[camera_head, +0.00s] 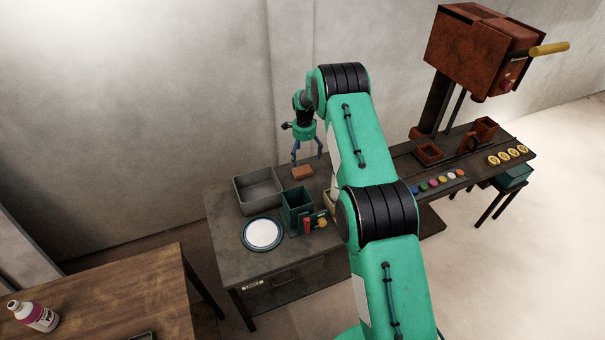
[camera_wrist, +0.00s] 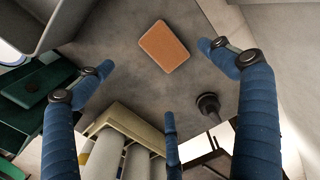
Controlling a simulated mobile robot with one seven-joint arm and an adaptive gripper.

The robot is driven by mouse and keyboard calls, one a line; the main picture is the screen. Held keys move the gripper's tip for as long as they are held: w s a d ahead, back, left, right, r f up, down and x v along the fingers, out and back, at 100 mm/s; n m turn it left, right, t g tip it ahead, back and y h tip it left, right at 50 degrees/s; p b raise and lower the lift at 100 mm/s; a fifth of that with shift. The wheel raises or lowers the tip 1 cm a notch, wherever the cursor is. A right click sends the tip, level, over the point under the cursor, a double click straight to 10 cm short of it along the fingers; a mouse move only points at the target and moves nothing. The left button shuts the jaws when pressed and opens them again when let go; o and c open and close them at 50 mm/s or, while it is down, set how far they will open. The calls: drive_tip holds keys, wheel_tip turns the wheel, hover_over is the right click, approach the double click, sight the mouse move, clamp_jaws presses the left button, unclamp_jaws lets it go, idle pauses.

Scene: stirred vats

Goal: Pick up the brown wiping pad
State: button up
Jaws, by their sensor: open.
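The brown wiping pad (camera_head: 302,172) lies flat on the dark bench top, near its back edge. In the wrist view the pad (camera_wrist: 164,47) is a tan-brown rounded block at upper centre, fully visible and slightly turned. My gripper (camera_head: 307,159) hangs above the pad, pointing down. In the wrist view my gripper (camera_wrist: 155,57) has its blue fingers spread wide, with the pad beyond and between the two side fingertips. A third finger shows at lower centre. Nothing is held, and no finger appears to touch the pad.
A grey open bin (camera_head: 243,201) stands left of the pad. A dark green container (camera_head: 297,213) and a white round plate (camera_head: 262,234) are nearer the front. A wall rises behind.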

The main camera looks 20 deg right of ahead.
hover_over(304, 172)
drive_tip(key=shift+f, duration=2.75)
drive_tip(key=shift+s+a+f, duration=0.1)
drive_tip(key=shift+f, duration=0.05)
drive_tip(key=shift+f, duration=2.45)
drive_tip(key=shift+c, duration=0.2)
drive_tip(key=c, duration=1.1)
